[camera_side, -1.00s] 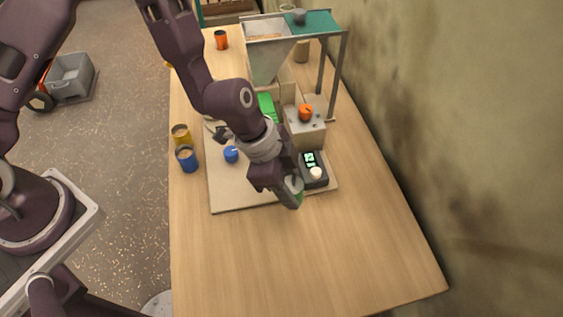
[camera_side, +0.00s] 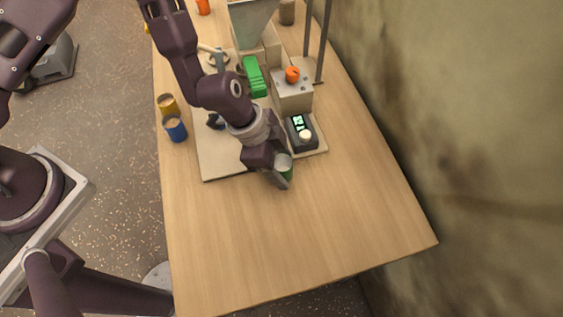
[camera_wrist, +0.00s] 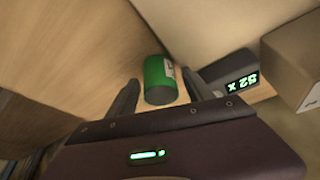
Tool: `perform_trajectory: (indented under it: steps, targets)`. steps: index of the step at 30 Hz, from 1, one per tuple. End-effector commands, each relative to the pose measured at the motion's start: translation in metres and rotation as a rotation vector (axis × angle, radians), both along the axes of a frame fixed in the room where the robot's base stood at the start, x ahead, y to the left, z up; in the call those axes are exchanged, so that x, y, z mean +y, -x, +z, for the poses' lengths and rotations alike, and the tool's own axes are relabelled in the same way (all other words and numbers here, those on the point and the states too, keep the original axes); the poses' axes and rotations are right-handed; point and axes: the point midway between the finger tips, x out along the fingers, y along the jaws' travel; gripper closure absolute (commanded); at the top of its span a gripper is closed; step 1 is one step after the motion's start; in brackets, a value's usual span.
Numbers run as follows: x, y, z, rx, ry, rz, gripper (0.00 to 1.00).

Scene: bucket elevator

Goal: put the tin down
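The green tin (camera_side: 287,173) is at the near edge of the pale board, beside the dark box with a lit display. Its grey end faces up. In the wrist view the tin (camera_wrist: 160,78) lies between the two fingers of my gripper (camera_wrist: 161,90), with a narrow gap showing on each side. My gripper (camera_side: 279,176) is low over the table and its fingers look open around the tin. My gripper partly hides the tin's lower part in the side view, and I cannot tell whether its base touches the surface.
The display box (camera_side: 301,131) with a pale round knob is close to the tin. A grey box with an orange knob (camera_side: 292,75) stands behind. The near table (camera_side: 290,240) is clear.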

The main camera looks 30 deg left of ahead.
Motion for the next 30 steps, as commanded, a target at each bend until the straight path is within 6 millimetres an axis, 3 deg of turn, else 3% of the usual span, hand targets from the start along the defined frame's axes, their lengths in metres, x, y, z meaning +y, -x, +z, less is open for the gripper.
perform_trajectory:
  steps: [7, 15, 21, 30]
  targets:
    - [0.004, 0.0, 0.014, -0.005, -0.001, 0.0, 0.4]
    - [0.027, 0.009, 0.076, -0.007, -0.001, 0.001, 0.4]
    - [0.04, 0.016, 0.108, -0.003, 0.0, 0.0, 0.4]
    - [0.043, 0.017, 0.116, -0.001, 0.0, 0.003, 0.4]
